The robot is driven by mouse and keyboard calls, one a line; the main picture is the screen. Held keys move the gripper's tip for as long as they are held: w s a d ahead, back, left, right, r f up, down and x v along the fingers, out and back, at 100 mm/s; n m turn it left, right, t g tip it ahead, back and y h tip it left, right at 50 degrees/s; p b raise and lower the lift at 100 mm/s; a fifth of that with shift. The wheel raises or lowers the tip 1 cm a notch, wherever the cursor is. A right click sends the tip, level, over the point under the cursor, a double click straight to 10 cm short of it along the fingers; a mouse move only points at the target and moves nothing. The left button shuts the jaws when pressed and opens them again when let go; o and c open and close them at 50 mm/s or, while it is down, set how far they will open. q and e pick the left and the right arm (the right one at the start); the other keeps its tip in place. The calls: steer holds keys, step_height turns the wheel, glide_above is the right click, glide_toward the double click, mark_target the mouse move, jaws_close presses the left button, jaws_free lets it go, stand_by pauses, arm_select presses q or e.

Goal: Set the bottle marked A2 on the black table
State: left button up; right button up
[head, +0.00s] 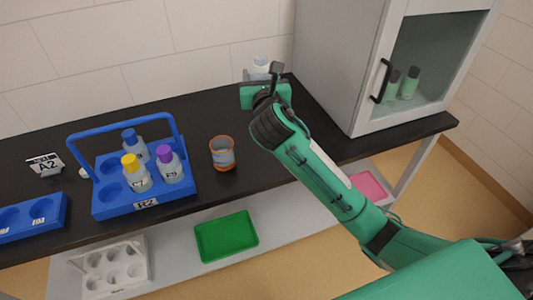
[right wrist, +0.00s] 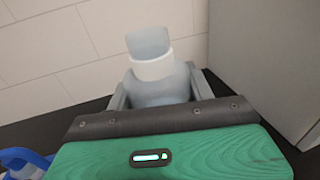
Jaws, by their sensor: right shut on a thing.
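My right gripper (head: 264,76) is over the back part of the black table (head: 290,160), near the wall and left of the cabinet. It is shut on a pale grey bottle (head: 261,62). In the right wrist view the bottle (right wrist: 160,85) sits upright between the fingers, with a white neck band and a grey cap. No marking on it is visible, so I cannot tell whether it is A2. Its base is hidden by the gripper, so I cannot tell whether it touches the table. My left gripper is not in view.
A blue carrier (head: 115,210) holds bottles with blue, yellow and purple caps. An orange-rimmed beaker (head: 222,153) stands right of it. A cabinet (head: 340,70) stands right. Table between beaker and gripper is clear.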

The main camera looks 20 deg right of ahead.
step_height(320, 180, down, 19)
steer(key=shift+f+b, duration=0.2)
steer(key=shift+b, duration=0.85)
steer(key=shift+f, duration=0.1)
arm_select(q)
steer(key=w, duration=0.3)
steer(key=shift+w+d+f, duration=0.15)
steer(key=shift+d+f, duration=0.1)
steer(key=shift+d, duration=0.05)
arm_select(e)
steer(key=o, duration=1.1)
steer(key=shift+f, duration=0.15)
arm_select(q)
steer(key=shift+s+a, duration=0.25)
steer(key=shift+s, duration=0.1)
arm_select(e)
steer(key=shift+o, duration=0.2)
